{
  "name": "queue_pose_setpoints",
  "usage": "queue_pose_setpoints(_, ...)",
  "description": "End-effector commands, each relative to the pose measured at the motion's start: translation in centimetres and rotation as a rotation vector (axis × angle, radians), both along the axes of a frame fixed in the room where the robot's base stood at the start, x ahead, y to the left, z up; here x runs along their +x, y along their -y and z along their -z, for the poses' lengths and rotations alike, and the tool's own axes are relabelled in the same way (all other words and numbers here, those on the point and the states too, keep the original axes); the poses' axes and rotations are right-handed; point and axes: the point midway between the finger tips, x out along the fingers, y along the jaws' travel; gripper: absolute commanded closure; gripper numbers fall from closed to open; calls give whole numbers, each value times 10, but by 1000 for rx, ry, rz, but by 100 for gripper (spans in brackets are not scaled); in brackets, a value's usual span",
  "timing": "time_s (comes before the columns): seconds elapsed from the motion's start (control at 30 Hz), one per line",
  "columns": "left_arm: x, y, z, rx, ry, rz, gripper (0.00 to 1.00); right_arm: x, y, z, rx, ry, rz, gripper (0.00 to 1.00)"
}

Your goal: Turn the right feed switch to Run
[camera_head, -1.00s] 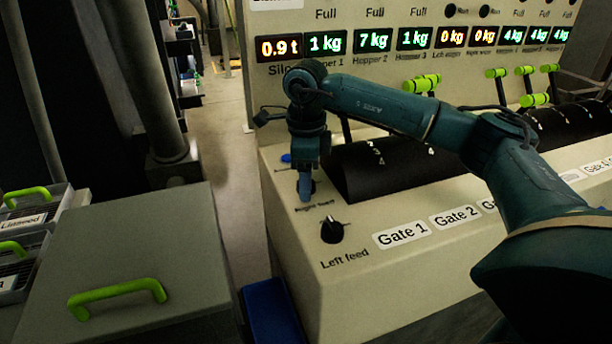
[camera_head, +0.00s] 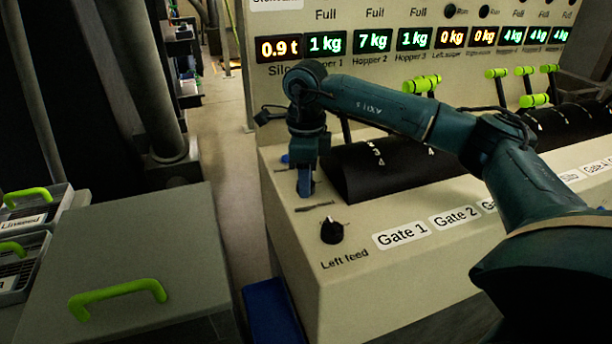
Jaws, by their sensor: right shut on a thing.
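My right gripper (camera_head: 305,188) points down at the left end of the beige control desk (camera_head: 300,250), with its blue fingers shut over the right feed switch. The switch knob is hidden by the fingers, so I cannot read which way it points. Its label (camera_head: 315,206) shows just below the fingers, too blurred to read. The black left feed knob (camera_head: 331,231) stands in front of it, apart from the gripper, above its "Left feed" label. My left gripper is not in view.
Gate labels (camera_head: 402,235) run along the desk's front. A dark drum with numbers (camera_head: 395,168) and green-handled levers (camera_head: 421,85) are to the right. Lit displays (camera_head: 325,42) are on the panel behind. A grey box with a green handle (camera_head: 118,292) stands left.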

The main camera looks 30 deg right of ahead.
Motion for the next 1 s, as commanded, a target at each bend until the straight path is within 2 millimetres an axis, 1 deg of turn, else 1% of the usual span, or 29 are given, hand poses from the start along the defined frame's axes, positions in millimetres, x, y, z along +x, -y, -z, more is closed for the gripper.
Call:
queue_pose_setpoints(0.27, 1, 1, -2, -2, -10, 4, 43, 1, 0, -2, 2, 2, 197, 87)
queue_pose_setpoints(0.57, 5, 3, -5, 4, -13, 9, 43, 0, 0, -2, 1, 1, 482, 87)
queue_pose_setpoints(0.8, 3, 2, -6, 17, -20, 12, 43, 1, 0, -2, 2, 2, 698, 87)
queue_pose_setpoints(1.0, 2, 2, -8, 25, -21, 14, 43, 1, 0, -2, 2, 2, 840, 87)
